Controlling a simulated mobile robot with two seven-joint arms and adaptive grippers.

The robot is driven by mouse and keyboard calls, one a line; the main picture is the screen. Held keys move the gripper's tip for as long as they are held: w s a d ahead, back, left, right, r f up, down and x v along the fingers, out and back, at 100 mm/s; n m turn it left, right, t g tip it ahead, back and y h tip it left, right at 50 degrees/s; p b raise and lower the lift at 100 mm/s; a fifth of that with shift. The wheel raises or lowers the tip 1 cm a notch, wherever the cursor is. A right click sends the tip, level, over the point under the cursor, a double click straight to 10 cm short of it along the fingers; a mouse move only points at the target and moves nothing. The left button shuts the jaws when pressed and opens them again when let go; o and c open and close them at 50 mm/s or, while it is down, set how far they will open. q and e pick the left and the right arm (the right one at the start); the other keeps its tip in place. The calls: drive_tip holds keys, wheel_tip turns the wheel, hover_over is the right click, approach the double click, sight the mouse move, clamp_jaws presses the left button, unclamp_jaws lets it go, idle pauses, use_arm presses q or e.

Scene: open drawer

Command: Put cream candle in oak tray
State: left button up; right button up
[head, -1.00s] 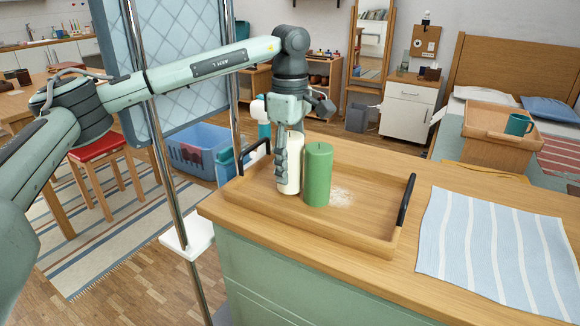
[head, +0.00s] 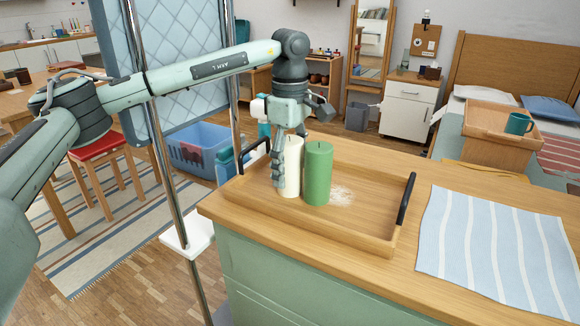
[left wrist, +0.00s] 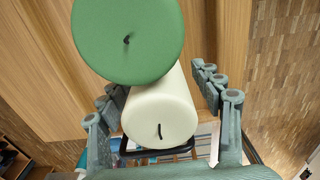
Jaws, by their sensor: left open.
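The cream candle (head: 292,168) stands upright in the oak tray (head: 362,231), near its left end. It also shows in the left wrist view (left wrist: 160,112), between the fingers. My left gripper (head: 292,150) is open, pointing down around the top of the cream candle, with a finger on each side. In the left wrist view the gripper (left wrist: 165,105) shows gaps beside the right finger; at the left finger contact is hard to tell. A green candle (head: 318,174) stands right beside the cream one. My right gripper is not in view.
The tray has black handles (head: 406,199) and lies on a wooden counter top. A pale patch (head: 341,196) marks the tray floor right of the green candle. A striped blue cloth (head: 490,255) lies to the right. The tray's right half is clear.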

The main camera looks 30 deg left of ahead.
sight(290, 140)
use_arm(q)
wheel_tip(290, 140, up, 11)
drive_tip(key=shift+r, duration=0.55)
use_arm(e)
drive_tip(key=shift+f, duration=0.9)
